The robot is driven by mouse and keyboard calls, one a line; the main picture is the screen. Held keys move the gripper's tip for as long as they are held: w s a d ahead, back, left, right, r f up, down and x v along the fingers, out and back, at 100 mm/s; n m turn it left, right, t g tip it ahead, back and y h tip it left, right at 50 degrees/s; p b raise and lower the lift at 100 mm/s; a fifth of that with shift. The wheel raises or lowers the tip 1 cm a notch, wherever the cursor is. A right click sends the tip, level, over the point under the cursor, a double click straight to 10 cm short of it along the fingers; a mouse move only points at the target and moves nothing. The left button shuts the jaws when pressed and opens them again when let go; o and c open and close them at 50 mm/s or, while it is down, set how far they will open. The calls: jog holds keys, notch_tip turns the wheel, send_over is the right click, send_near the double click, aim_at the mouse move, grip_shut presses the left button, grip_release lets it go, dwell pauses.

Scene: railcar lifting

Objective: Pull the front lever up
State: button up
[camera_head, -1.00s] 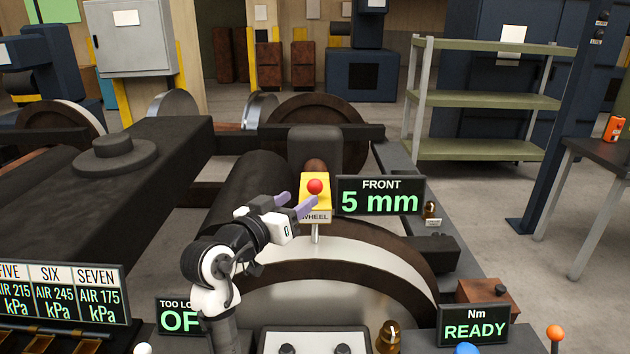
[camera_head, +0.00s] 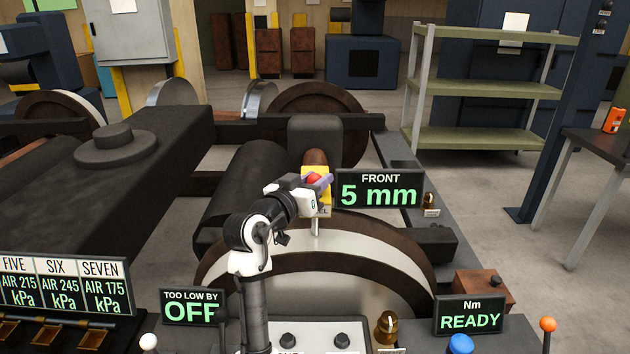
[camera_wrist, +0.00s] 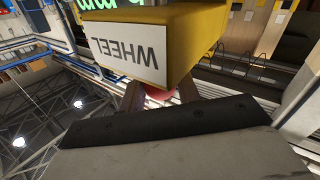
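A yellow box (camera_head: 316,174) labelled "WHEEL", with a red ball knob (camera_head: 313,180), stands on a thin post in front of the FRONT display (camera_head: 378,189), which reads 5 mm. My gripper (camera_head: 322,183) is at the red knob and partly covers it. In the wrist view the yellow box (camera_wrist: 190,45) fills the top, and the red knob (camera_wrist: 160,93) shows between my two fingers (camera_wrist: 161,95). Whether the fingers press on the knob is hidden. No lever in view is clearly marked as the front one.
A white knob (camera_head: 148,342), a blue knob (camera_head: 460,344) and an orange knob (camera_head: 548,324) stand along the near edge. A "TOO LOW BY" display (camera_head: 192,307) reads OFF. An Nm display (camera_head: 470,315) reads READY. A green shelf (camera_head: 490,90) stands at the back right.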

grip_shut()
jog(key=shift+r+p, duration=1)
jog(key=shift+r, duration=1.15)
jog(key=shift+o, duration=2.4)
grip_release()
jog(key=shift+o, duration=0.3)
jog(key=b+v, duration=0.4)
jog(key=v, duration=0.9)
jog(key=shift+s+a, duration=0.25)
jog(key=shift+s, duration=0.1)
